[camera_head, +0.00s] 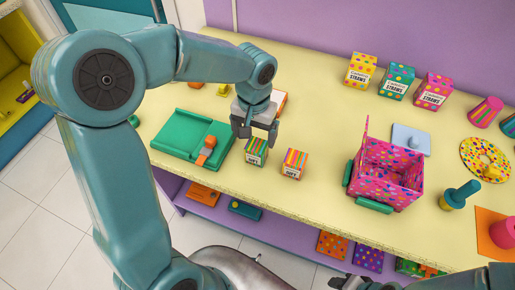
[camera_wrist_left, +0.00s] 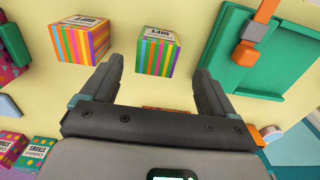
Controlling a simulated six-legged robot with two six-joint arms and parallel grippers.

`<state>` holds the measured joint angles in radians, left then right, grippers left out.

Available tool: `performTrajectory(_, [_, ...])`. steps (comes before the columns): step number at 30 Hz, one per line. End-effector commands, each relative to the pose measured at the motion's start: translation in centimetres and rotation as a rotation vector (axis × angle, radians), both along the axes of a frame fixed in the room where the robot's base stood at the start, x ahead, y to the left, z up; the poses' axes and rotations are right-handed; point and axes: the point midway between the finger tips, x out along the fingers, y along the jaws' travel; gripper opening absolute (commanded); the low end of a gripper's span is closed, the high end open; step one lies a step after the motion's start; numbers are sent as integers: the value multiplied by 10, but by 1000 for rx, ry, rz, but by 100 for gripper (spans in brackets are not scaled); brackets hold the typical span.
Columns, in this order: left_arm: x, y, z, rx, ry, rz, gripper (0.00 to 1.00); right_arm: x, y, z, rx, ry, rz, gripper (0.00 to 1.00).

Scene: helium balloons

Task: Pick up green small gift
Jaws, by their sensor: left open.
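The green small gift (camera_head: 256,151) is a striped cube with a white label, standing near the front edge of the yellow table. In the left wrist view the green gift (camera_wrist_left: 158,52) lies ahead of and between the fingertips. My left gripper (camera_head: 254,131) is open above and just behind this gift, with nothing held; its two fingers also show in the wrist view (camera_wrist_left: 157,74). A second striped gift (camera_head: 294,163), more orange, stands to the right; it is outside the left finger in the wrist view (camera_wrist_left: 80,40). My right gripper (camera_head: 362,284) is partly cut off at the bottom edge.
A green board with an orange strap (camera_head: 180,137) lies left of the gifts. A pink dotted basket (camera_head: 388,172) with green handles stands to the right. Straws boxes (camera_head: 397,81) stand at the back. The table between the orange gift and basket is clear.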

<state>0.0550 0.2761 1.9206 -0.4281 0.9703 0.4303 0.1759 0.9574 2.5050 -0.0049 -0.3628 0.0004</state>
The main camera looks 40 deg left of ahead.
Motion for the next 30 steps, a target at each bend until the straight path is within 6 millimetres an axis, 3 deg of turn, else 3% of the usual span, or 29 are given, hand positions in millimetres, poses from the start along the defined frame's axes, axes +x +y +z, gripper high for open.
performTrajectory(3, [-1, -1, -23, -1, 4, 1, 88, 0, 0, 1, 0, 0, 0, 43])
performTrajectory(11, [2, -1, -45, -1, 3, 0, 88, 0, 0, 5, 0, 0, 0, 43])
performTrajectory(18, [7, -2, -83, -1, 3, 0, 88, 0, 0, 13, 0, 0, 0, 43])
performTrajectory(27, [9, -2, -91, -1, -1, 0, 88, 0, 0, 13, 0, 0, 0, 43])
performTrajectory(28, [9, -2, -91, -1, -1, 0, 85, 0, 0, 13, 0, 0, 0, 43])
performTrajectory(30, [9, -2, -91, -1, -1, 0, 62, 0, 0, 13, 0, 0, 0, 43])
